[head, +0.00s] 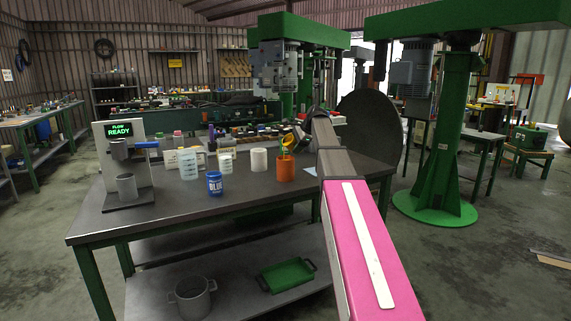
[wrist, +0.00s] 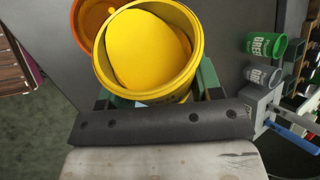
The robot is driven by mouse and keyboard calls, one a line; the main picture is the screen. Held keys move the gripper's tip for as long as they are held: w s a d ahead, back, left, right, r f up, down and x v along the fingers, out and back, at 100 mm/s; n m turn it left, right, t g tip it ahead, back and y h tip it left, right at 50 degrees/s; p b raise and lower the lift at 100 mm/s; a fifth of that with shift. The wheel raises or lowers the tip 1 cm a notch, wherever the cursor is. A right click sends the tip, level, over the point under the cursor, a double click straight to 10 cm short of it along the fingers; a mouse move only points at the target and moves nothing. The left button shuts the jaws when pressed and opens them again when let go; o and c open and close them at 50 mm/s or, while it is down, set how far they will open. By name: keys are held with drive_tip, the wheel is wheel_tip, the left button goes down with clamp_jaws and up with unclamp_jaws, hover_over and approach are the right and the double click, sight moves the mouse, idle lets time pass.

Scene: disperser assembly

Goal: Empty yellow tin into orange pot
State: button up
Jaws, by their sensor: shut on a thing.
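The yellow tin (head: 288,140) is held tilted just above the orange pot (head: 286,170), which stands upright on the table. My gripper (head: 300,136) is shut on the tin. In the wrist view the dark green fingers of my gripper (wrist: 155,88) lie on both sides of the tin (wrist: 150,45). Its open mouth shows a yellow inside with a rounded yellow surface. Part of the orange pot (wrist: 88,22) shows beyond the tin's rim. A thin yellow-green patch shows between tin and pot in the head view; I cannot tell if it is flowing liquid.
On the table (head: 250,196) stand a blue tin (head: 215,184), a white cup (head: 259,160), a pale container (head: 188,164) and a machine reading READY (head: 122,160). A green cup (wrist: 266,46) and a grey cup (wrist: 262,75) show in the wrist view.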

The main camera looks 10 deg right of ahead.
drive_tip(key=shift+f+h, duration=0.1)
drive_tip(key=shift+h, duration=0.3)
idle(0.8)
drive_tip(key=shift+a+r+n+t+h+p, duration=0.1)
drive_tip(key=shift+r+n+t+h+p, duration=0.6)
drive_tip(key=shift+r+t+h, duration=0.4)
idle(4.4)
drive_tip(key=shift+f+h, duration=0.35)
drive_tip(key=shift+h, duration=0.05)
idle(0.9)
